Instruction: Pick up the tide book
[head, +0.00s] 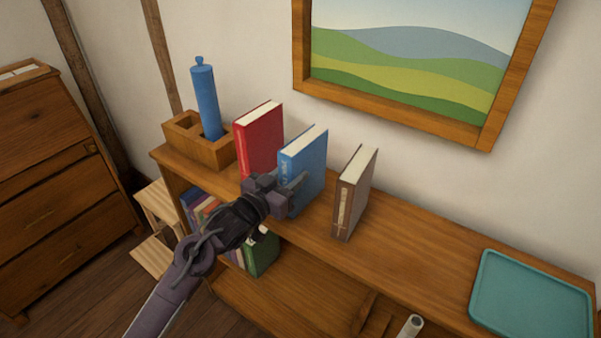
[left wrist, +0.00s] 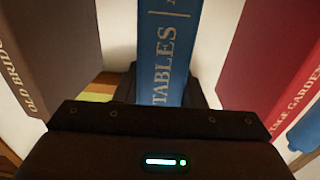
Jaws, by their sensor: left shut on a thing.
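The blue book (head: 308,158) stands upright on the shelf top between a red book (head: 260,140) and a brown book (head: 355,193). Its spine shows the word "TABLES" in the left wrist view (left wrist: 165,45), so it appears to be the tide book. My left gripper (head: 284,192) is shut on its spine side, with the fingers to either side of it. The gripper hides the lower spine, and I cannot tell whether the book's base touches the shelf. My right gripper is not in view.
A wooden holder (head: 217,155) with a blue cylinder (head: 205,100) stands left of the red book. A teal tray (head: 530,300) lies at the right end of the shelf top (head: 420,240). Wood is bare between brown book and tray. A framed picture (head: 400,122) hangs above.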

